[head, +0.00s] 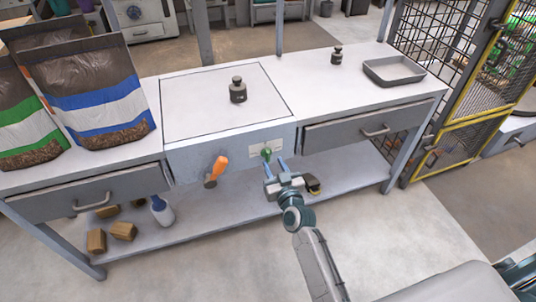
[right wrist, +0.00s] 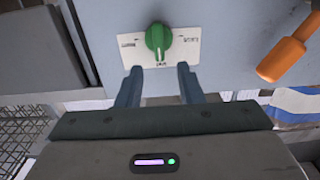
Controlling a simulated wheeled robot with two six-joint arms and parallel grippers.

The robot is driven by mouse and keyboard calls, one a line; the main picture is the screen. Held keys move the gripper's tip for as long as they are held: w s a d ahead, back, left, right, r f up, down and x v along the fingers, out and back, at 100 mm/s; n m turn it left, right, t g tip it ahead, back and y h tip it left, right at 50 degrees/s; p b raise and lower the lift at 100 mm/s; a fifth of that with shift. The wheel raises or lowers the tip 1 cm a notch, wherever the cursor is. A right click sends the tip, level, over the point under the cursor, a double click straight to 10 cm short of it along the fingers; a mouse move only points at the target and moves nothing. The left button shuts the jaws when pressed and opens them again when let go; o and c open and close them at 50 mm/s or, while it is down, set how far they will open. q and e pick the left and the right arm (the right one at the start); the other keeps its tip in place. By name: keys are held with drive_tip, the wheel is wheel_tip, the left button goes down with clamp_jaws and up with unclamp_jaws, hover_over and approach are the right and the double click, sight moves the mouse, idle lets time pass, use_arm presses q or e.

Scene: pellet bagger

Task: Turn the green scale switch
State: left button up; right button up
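The green scale switch (head: 266,153) is a knob on a white label plate on the front face of the scale. In the right wrist view the green switch (right wrist: 158,38) has its pointer toward the bottom mark of the plate (right wrist: 185,48). My right gripper (head: 275,167) is just in front of the switch. In the right wrist view its two blue fingers (right wrist: 159,70) are apart, with a gap between them and nothing held. The fingertips lie just below the knob in the picture; I cannot tell if they touch it. My left gripper is not in view.
An orange-handled lever (head: 218,168) sticks out left of the switch. A dark weight (head: 237,90) stands on the scale plate (head: 195,110). Pellet bags (head: 85,90) stand at left. A smaller weight (head: 337,55) and a grey tray (head: 394,71) are at right. A drawer (head: 345,131) is nearby.

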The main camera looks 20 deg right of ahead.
sight(269, 154)
drive_tip(key=shift+w, duration=2.4)
drive_tip(key=c, duration=0.6)
